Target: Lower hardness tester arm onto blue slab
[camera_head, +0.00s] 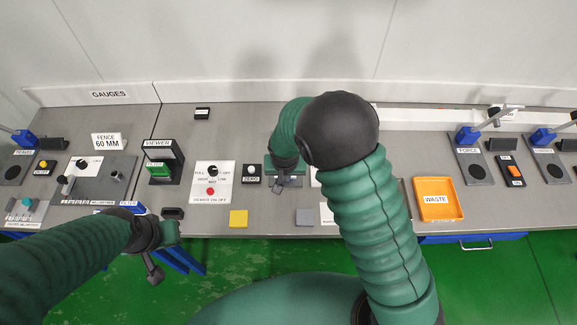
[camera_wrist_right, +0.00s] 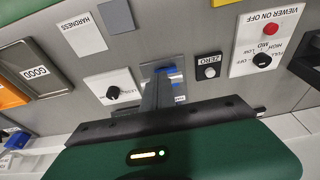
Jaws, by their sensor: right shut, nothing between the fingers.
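My right gripper (camera_head: 282,188) reaches down over the middle of the bench, with its fingers shut and empty. In the right wrist view its fingers (camera_wrist_right: 160,95) point at a small blue part (camera_wrist_right: 168,72) close to the fingertips; I cannot tell whether they touch. That part seems to belong to the tester, which my gripper and arm mostly hide. A grey-blue slab (camera_head: 305,217) lies flat near the bench's front edge, apart from the gripper; it also shows in the right wrist view (camera_wrist_right: 115,15). A white HARDNESS card (camera_wrist_right: 86,36) lies beside it. My left gripper (camera_head: 152,268) hangs at the front left.
A yellow slab (camera_head: 238,218) lies to the left. A ZERO knob box (camera_head: 252,174) and a viewer control panel (camera_head: 212,182) stand left of my right gripper. An orange WASTE tray (camera_head: 436,213) is at the right. A GOOD tray (camera_wrist_right: 38,74) shows in the right wrist view.

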